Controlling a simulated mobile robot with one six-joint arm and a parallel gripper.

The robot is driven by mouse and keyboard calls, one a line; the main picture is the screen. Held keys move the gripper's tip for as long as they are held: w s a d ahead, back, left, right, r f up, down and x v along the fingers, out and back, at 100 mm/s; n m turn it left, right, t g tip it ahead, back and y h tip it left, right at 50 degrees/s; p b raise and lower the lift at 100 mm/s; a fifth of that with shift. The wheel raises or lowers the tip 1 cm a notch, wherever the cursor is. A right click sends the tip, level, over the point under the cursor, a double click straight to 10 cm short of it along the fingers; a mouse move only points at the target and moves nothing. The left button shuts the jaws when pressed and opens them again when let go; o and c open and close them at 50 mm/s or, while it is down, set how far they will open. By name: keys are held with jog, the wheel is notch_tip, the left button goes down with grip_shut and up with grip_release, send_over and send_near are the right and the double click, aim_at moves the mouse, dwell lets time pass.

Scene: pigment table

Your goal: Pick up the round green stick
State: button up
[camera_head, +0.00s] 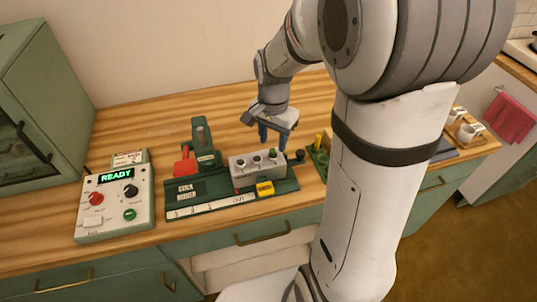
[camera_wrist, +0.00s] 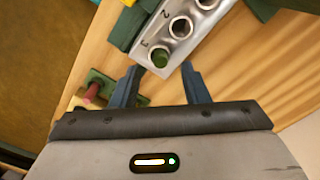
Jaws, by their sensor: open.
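The round green stick (camera_head: 272,153) stands in the right-hand hole of a grey block (camera_head: 240,171). In the wrist view the stick's green top (camera_wrist: 160,58) shows in the hole marked 3 of the metal block (camera_wrist: 198,32); its lower part is hidden in the hole. In the wrist view my gripper (camera_wrist: 160,72) is open and empty. Its two blue fingers are to either side of the stick's top in the picture; I see no contact.
The block sits on a green seal maker base (camera_head: 218,198) with a yellow tag (camera_head: 265,188) and a red-handled press (camera_head: 184,162). A control box (camera_head: 115,205) reading READY stands left. A green tray with a yellow stick (camera_head: 318,141) is close right. Bare wood lies behind.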

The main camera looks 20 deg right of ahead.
aim_at(273, 150)
jog(key=shift+f, duration=1.6)
jog(key=shift+c, duration=0.2)
grip_shut()
